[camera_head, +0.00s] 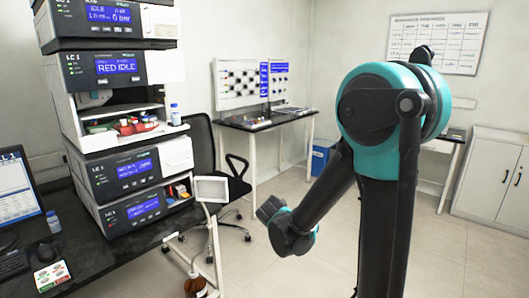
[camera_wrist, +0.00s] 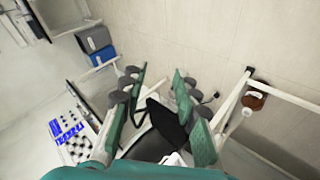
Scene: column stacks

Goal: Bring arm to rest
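My arm (camera_head: 380,170), teal and dark grey, rises at the right of the head view and bends over at a large teal joint. Its lower part reaches down and left to a dark end part above the floor, left of the column. My gripper (camera_wrist: 160,85) shows in the wrist view with its two teal-and-grey fingers spread apart. Nothing is held between them; a black office chair (camera_wrist: 155,135) lies in view beyond. In the head view I cannot make out the fingers clearly.
A stack of instruments (camera_head: 120,190) stands on the dark bench (camera_head: 100,265) at left, with a computer monitor (camera_head: 15,190). A brown bottle (camera_head: 195,285) is below the bench edge. Open floor lies around my arm.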

